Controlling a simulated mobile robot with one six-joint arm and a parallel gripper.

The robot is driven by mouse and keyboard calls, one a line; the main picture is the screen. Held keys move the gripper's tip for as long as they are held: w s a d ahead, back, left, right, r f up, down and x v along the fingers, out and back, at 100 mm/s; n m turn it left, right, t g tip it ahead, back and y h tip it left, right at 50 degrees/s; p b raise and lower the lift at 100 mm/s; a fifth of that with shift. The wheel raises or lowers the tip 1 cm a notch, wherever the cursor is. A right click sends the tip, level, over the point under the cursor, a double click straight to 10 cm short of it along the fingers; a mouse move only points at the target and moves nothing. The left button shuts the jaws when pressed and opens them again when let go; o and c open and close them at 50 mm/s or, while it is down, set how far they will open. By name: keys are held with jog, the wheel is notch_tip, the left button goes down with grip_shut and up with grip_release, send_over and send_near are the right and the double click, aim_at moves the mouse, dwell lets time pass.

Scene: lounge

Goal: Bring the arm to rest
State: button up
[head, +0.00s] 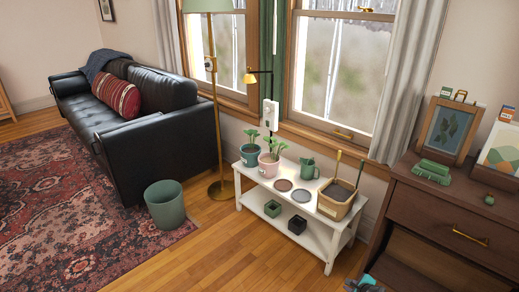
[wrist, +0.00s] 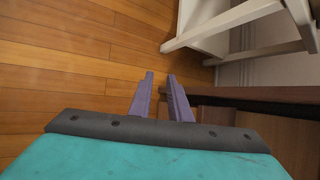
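My gripper (wrist: 160,77) shows in the wrist view with its two purple fingers apart and nothing between them. Wooden floor lies beyond the fingertips. In the head view only a small teal part of my arm shows at the bottom edge, in front of the brown dresser (head: 420,215); the rest of the arm is out of frame. In the wrist view the white legs of a bench (wrist: 225,22) are ahead to the right, apart from the fingers. A dark brown furniture edge (wrist: 265,92) is close on the right.
A green bin (head: 165,204) stands by the rug (head: 70,215) and black sofa (head: 160,130). The floor (head: 225,255) before the bench is clear.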

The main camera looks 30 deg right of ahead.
jog(key=w+a+r+n+y+p, duration=0.1)
jog(key=w+a+n+y+p, duration=0.15)
jog(key=w+a, duration=0.55)
jog(key=w+a+r+n+y+p, duration=0.15)
jog(key=w+a+n, duration=0.25)
jog(key=a, duration=0.7)
jog(key=a+r+n+g+y+p, duration=0.3)
jog(key=a+n, duration=0.4)
jog(key=a, duration=1.4)
jog(key=s+a+r+n+g+p, duration=0.1)
jog(key=s+a+n+g+p, duration=0.2)
jog(key=s+a+n, duration=0.35)
jog(key=s+a+r+n+g+p, duration=0.1)
jog(key=s+a+n+g+p, duration=0.2)
jog(key=a, duration=0.6)
jog(key=s+d+r+n+g+h, duration=0.1)
jog(key=s+d+n+g+h, duration=0.1)
jog(key=s+n, duration=0.2)
jog(key=s+d+r+n+g+h, duration=0.1)
jog(key=s+n, duration=0.3)
jog(key=s, duration=0.4)
jog(key=shift+d+r+g+h, duration=0.4)
jog(key=shift+d+r+g, duration=0.1)
jog(key=shift+d+r, duration=0.3)
